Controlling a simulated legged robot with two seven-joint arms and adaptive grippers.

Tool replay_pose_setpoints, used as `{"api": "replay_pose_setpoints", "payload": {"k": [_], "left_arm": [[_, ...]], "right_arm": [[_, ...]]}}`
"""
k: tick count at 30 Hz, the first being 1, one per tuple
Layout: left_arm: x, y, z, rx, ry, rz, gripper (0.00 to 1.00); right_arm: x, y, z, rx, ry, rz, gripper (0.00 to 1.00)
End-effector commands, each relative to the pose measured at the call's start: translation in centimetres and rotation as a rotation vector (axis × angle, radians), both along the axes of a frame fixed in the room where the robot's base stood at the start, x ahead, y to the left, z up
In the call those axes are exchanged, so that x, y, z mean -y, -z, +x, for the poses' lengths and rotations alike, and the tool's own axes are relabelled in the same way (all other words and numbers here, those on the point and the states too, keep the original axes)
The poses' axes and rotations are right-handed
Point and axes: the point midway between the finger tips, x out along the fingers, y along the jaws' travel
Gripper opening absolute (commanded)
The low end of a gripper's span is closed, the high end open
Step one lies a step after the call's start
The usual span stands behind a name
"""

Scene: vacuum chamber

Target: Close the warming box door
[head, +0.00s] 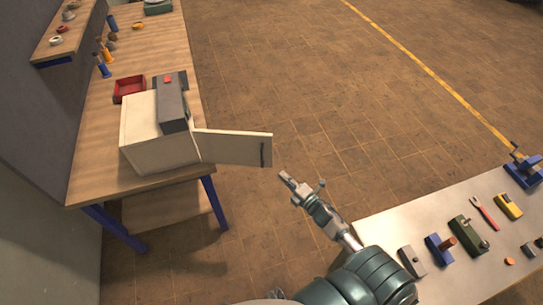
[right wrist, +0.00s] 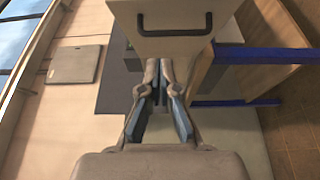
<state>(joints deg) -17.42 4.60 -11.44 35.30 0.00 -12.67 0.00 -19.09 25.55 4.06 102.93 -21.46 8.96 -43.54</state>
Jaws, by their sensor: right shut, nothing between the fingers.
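The warming box (head: 150,137) is a cream box on the wooden bench at the left. Its door (head: 228,147) stands open, swung out to the right past the bench edge. The dark door handle (head: 263,154) is near the door's free end. My right gripper (head: 286,177) is shut and empty, just right of and below the handle, apart from the door. In the right wrist view, the shut fingers (right wrist: 160,68) point at the lower edge of the door panel (right wrist: 144,46), with the handle (right wrist: 174,24) above them. My left gripper is not in view.
A grey unit (head: 172,108) sits on the box, and a red tray (head: 129,89) lies behind it. The wooden bench (head: 93,165) has blue legs. A metal table (head: 376,225) with several tools is at the right. Open floor lies between the benches.

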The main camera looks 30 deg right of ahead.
Motion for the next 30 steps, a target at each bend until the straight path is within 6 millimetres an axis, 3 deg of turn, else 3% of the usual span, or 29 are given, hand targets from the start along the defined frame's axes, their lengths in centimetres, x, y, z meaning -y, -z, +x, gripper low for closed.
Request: {"api": "replay_pose_setpoints", "payload": {"k": [11,15,21,30], "left_arm": [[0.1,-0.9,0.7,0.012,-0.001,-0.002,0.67],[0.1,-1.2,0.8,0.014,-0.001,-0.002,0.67],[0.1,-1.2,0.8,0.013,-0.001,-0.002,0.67],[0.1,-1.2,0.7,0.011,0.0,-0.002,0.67]], "right_arm": [[-1.4,-0.3,8.0,0.001,0.002,0.003,0.0],[-0.2,-0.2,9.8,-0.002,0.003,0.0,0.0],[0.9,0.0,11.1,-0.003,0.002,0.003,0.0],[1.1,0.0,11.3,-0.003,0.001,0.004,0.0]]}}
